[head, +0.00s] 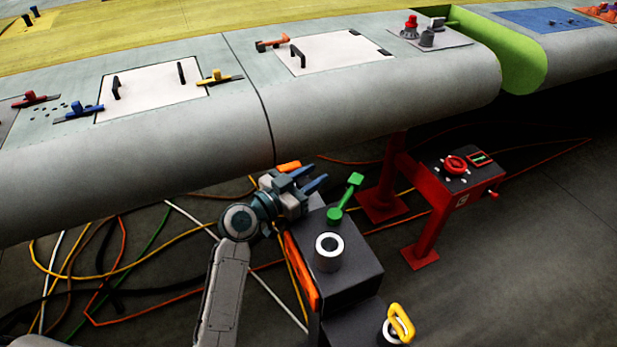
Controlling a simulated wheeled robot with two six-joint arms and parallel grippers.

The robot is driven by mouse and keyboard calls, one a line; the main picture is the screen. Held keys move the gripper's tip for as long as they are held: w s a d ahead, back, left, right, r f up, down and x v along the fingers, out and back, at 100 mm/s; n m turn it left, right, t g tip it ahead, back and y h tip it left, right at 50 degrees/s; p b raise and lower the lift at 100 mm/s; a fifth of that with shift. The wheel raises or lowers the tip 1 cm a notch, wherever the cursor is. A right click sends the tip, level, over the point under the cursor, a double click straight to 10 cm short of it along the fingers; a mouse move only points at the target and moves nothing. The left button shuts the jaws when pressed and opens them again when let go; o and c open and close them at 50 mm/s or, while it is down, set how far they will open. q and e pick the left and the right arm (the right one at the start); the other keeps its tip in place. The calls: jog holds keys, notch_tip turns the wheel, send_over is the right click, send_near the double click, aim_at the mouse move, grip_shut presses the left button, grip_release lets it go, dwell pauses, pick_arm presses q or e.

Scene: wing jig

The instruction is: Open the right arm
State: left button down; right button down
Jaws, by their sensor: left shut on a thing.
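My left gripper (314,179) is in the middle of the head view, below the wing's front edge and just left of the green lever (346,198) on a dark box. Its two blue fingers point to the upper right. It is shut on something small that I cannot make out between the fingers. An orange piece (288,167) shows right behind the gripper; I cannot tell whether it touches it. My right arm and right gripper are not in view.
The dark box (352,271) with a grey ring (329,251) stands close right of my left arm. A yellow handle (402,322) is lower right. A red pedestal (427,228) carries a red handwheel (456,165). The wing (370,105) overhangs. Cables (125,270) cover the floor at left.

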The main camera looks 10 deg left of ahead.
pick_arm(q)
jog(key=c, duration=1.5)
grip_release()
jog(key=o, duration=0.5)
jog(key=shift+c, duration=0.2)
jog(key=shift+s+a+f, duration=0.1)
jog(key=shift+s+a, duration=0.15)
jog(key=shift+s, duration=0.05)
jog(key=b+v, duration=0.3)
jog(key=v, duration=0.5)
jog(key=shift+s+a, duration=0.25)
jog(key=shift+s+a+b, duration=0.35)
jog(key=shift+s+a, duration=0.05)
jog(key=shift+s, duration=0.15)
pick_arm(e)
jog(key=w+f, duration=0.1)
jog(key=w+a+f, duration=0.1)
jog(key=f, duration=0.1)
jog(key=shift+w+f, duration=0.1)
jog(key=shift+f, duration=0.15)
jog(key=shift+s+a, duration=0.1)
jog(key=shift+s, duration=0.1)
